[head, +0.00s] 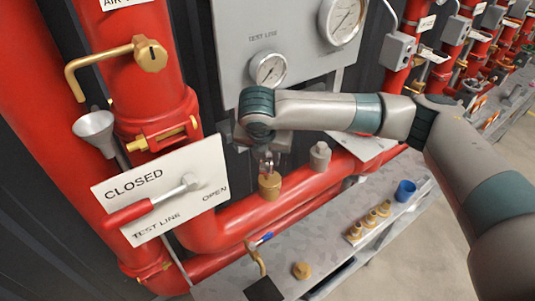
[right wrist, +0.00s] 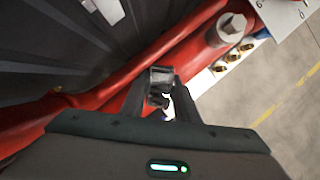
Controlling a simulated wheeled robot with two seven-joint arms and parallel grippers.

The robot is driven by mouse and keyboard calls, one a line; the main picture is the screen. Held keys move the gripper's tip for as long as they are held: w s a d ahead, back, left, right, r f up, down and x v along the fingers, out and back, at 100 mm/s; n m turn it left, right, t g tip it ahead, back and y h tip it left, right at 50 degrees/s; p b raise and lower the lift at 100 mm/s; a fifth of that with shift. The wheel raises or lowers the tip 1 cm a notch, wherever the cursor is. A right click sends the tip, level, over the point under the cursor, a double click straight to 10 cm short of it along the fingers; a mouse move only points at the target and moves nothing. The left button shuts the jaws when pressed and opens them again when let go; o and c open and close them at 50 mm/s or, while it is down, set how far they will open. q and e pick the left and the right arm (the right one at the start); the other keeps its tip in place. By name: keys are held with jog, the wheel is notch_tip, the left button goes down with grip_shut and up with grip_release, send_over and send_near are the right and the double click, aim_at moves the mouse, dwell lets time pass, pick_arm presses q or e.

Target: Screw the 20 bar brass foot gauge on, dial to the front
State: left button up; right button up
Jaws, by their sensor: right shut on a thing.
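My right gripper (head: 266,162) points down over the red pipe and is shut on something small. It also shows in the right wrist view (right wrist: 172,98), with a dark, partly shiny piece between the fingers; I cannot tell what it is. A brass fitting (head: 269,186) stands upright on the pipe directly below the fingertips; I cannot tell whether they touch it. A small round gauge (head: 268,70) with a white dial faces front against the grey panel, just above my wrist. I cannot tell whether it is the 20 bar gauge. My left gripper is out of view.
A grey stub (head: 320,156) stands right of the brass fitting. The grey bench (head: 333,238) carries several brass fittings (head: 370,219), a blue cup (head: 405,190) and a round brass piece (head: 302,270). A red lever (head: 128,213) and its sign (head: 207,165) stand at the left.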

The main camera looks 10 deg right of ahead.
jog(key=shift+w+r+m+h+p, duration=0.1)
jog(key=shift+r+m+h+p, duration=0.15)
jog(key=shift+m+p, duration=0.35)
jog(key=shift+w+r+m+h+p, duration=0.15)
jog(key=shift+m+h+p, duration=0.1)
jog(key=shift+m+p, duration=0.3)
jog(key=shift+f+m, duration=0.2)
jog(key=shift+m, duration=0.15)
jog(key=shift+d+m+g+h, duration=0.1)
jog(key=shift+m+g+h, duration=0.5)
jog(key=shift+m, duration=1.1)
jog(key=o, duration=1.1)
jog(key=shift+o, duration=1.1)
jog(key=shift+s+f, duration=0.1)
jog(key=shift+s, duration=0.05)
jog(key=o, duration=0.3)
jog(key=shift+r, duration=3.95)
